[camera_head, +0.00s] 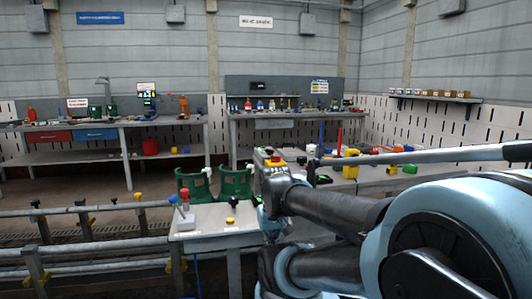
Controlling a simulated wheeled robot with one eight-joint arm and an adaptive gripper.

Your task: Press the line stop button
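A small white table (215,238) stands left of my arm. A red button-like cap on a yellow base (275,159) shows above a grey box, right behind the end of my arm; I cannot tell which of these is the line stop button. My gripper (262,206) is at the arm's end, near the table's right edge. Its fingers are too small and covered to read.
Two green openwork holders (235,182) stand behind the small table. Metal rails (90,211) run across the lower left. A bench (345,178) with yellow and red items lies behind my arm. Workbenches with tools line the back wall. Floor shows at the left.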

